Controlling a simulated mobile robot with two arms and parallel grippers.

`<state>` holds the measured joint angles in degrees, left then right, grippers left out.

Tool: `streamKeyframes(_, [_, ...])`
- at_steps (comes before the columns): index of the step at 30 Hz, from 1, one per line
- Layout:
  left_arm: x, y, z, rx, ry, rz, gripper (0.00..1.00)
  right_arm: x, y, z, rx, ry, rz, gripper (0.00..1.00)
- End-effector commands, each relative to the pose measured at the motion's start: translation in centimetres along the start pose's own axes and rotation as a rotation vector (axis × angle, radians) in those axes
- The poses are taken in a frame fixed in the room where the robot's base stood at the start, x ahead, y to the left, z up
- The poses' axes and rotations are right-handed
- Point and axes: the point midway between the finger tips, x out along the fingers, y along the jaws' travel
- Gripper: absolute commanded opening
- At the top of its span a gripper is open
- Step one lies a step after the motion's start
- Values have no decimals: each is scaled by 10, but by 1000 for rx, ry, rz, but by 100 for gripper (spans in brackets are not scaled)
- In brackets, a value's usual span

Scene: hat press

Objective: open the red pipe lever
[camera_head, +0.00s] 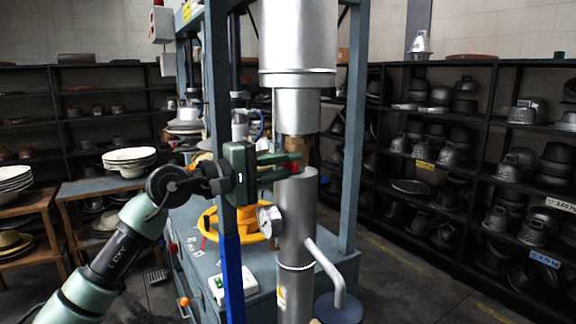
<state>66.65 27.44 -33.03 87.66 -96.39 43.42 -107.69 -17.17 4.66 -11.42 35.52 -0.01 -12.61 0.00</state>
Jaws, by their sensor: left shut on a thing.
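My left arm comes in from the lower left. Its green gripper (290,164) reaches right, to the top of a grey vertical pipe (297,215). Its fingers are shut on the red pipe lever (294,171), of which only a small red part shows between and beside the fingers. The rest of the lever is hidden by the gripper. A round gauge (269,220) sits on the pipe below the gripper. My right gripper is not in view.
A blue press frame (351,150) surrounds the pipe, with a post just behind my left gripper. Shelves of metal hat moulds (449,155) stand right. Stacked hats (129,157) are left.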

Motion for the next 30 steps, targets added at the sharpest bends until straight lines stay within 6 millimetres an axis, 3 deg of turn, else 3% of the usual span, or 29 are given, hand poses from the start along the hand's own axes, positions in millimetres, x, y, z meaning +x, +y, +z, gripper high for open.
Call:
streamKeyframes(14, [0,4,0,-60,-1,-3,0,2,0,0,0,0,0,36])
streamKeyframes(30, [0,35,-8,-436,1,-3,0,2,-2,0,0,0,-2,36])
